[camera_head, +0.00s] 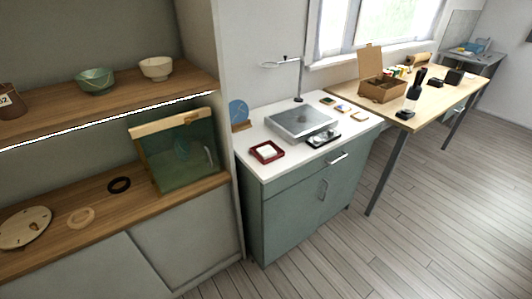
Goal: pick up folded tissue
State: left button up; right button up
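A small white item (266,150), possibly the folded tissue, lies in a dark red square tray (268,161). The tray sits near the front left of the white top of a grey-green cabinet (330,132). The item is too small to tell its folds. Neither of my grippers is in view.
A grey metal box (302,121), a lamp (299,80) and a blue round disc on a stand (238,113) share the cabinet top. Left are wooden shelves with bowls (96,81) and a glass-fronted case (182,155). A wooden table (437,98) stands right. The floor (440,215) is clear.

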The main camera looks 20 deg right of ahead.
aim_at(267, 152)
jog(key=i+l+u, duration=0.25)
jog(key=i+l, duration=0.25)
jog(key=l, duration=0.15)
jog(key=i+l+u, duration=0.3)
jog(key=i+l, duration=0.15)
jog(key=l, duration=0.3)
